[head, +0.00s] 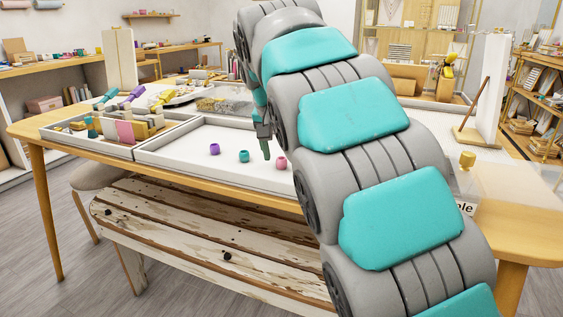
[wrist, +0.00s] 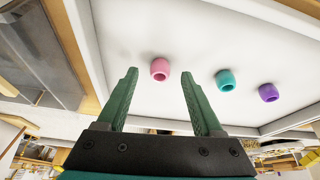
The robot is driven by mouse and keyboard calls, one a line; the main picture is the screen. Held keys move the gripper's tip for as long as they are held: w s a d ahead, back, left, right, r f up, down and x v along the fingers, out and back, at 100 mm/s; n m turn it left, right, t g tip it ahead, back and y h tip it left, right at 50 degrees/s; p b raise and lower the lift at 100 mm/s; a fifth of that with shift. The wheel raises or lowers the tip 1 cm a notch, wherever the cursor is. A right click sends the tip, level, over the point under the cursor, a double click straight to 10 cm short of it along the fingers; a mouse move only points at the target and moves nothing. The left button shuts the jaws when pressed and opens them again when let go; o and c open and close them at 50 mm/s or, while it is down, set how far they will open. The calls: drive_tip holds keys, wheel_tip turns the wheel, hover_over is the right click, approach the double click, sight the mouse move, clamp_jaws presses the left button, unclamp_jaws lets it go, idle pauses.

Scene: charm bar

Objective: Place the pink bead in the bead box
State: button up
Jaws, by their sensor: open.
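The pink bead (head: 281,162) sits in a shallow white tray (head: 190,166) on the table. In the wrist view the pink bead (wrist: 160,69) is between and just beyond the two green fingertips, with a gap on either side. My gripper (head: 266,155) points down over the tray, left of the pink bead in the head view. In the wrist view my gripper (wrist: 158,76) is open and empty. No container is clearly recognisable as the bead box; my arm hides part of the table.
A teal bead (head: 244,156) and a purple bead (head: 214,149) stand in the same tray. A divided tray (head: 82,148) of colourful pieces adjoins it on the left. A yellow bead (head: 467,159) is at the right. A worn wooden bench (head: 200,232) stands before the table.

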drive_tip(key=shift+w+f, duration=0.15)
drive_tip(key=shift+f, duration=0.25)
clamp_jaws()
idle(0.4)
